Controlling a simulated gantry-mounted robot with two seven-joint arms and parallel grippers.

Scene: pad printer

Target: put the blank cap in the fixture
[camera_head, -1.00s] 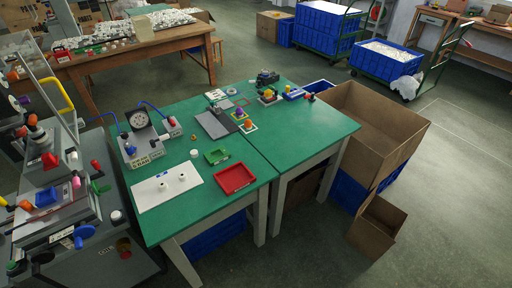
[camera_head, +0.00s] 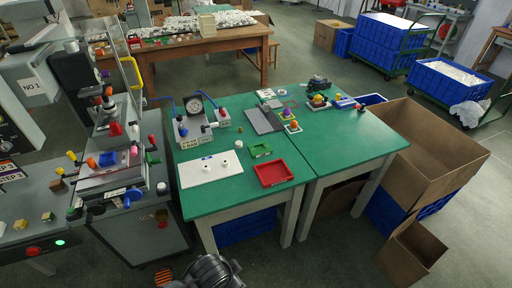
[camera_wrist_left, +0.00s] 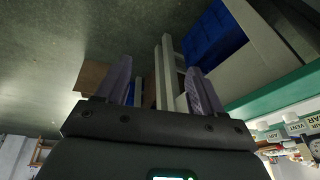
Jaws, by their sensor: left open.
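Small white caps (camera_head: 225,164) stand on a white sheet (camera_head: 195,179) at the left of the green table. Another white cap (camera_head: 239,145) is just behind the sheet, and one (camera_head: 162,188) sits on the front corner of the grey printer. I cannot tell which cap is the blank one. A blue block (camera_head: 107,159) on the printer's bed may be the fixture; this is unclear. My left gripper (camera_wrist_left: 160,63) is open and empty in the left wrist view, with floor and table legs beyond its fingers. No cap is near it. My right gripper is not in view.
The printer's bed carries several coloured knobs and levers. Large cardboard boxes (camera_head: 440,145) stand at the right. The table's front is largely clear.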

